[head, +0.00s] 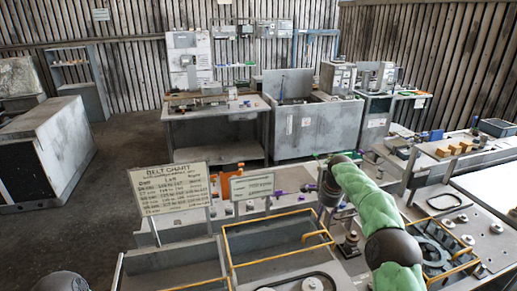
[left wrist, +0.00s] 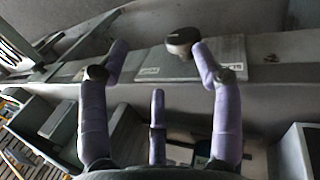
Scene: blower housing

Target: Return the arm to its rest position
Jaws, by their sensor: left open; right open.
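My right arm is green and reaches in from the lower right of the head view. Its dark gripper (head: 318,190), with purple on its fingers, is over the far part of the workbench, close to a small metal fixture (head: 349,243). The gripper is small and partly hidden by the arm, and I see nothing held in it. My left gripper (left wrist: 153,58) shows in the left wrist view, its purple fingers spread wide with nothing between them. Beyond its fingers are a grey ledge and flat plates (left wrist: 165,65). The left gripper is not seen in the head view.
A belt chart sign (head: 172,190) and a smaller sign (head: 252,186) stand on the bench. Yellow-railed bins (head: 270,275) lie in front. A side bench (head: 450,160) with wooden blocks is at right. Open floor (head: 130,140) lies at left, beside a grey cabinet (head: 60,140).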

